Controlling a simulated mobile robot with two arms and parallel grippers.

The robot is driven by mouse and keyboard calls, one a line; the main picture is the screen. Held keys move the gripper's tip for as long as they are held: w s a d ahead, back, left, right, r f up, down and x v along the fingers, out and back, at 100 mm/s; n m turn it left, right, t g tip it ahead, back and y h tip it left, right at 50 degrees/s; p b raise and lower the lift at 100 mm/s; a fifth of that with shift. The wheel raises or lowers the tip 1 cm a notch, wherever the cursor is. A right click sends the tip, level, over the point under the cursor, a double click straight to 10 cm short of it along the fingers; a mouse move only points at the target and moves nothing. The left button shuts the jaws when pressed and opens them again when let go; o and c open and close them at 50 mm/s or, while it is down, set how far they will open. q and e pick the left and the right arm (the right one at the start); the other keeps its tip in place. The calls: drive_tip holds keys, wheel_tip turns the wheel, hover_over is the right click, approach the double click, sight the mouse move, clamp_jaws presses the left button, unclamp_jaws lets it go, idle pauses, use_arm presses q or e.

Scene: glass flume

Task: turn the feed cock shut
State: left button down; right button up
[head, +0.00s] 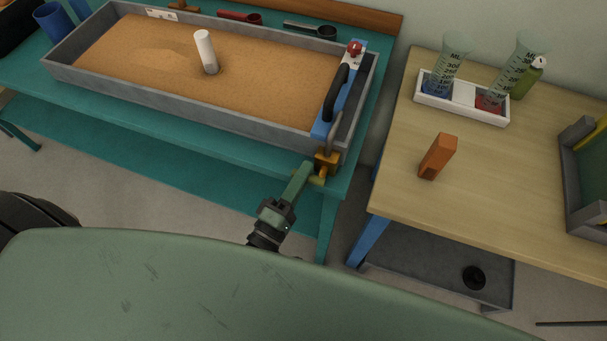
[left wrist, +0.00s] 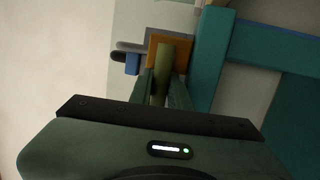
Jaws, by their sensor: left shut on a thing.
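The feed cock (head: 327,160) is a small orange-brass fitting at the near right corner of the sand flume, below a grey bent pipe. My left gripper (head: 314,179) reaches up to it from below and is shut on its yellowish handle. In the left wrist view the olive-yellow handle (left wrist: 162,72) lies between my left fingers (left wrist: 164,90), in front of the orange body (left wrist: 183,54). The fingers cover part of the handle, so its exact angle is hard to tell. My right gripper is not in view.
The flume (head: 180,103) is a grey-walled tray of sand with a white cylinder (head: 206,52), on a teal bench (head: 150,122). At right, a wooden table (head: 480,175) holds an orange block (head: 438,157) and a white rack (head: 463,96) with two measuring cylinders. Floor shows between the bench and table.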

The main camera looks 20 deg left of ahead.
use_arm(q)
drive_tip(key=shift+f, duration=0.1)
drive_tip(key=c, duration=1.3)
unclamp_jaws()
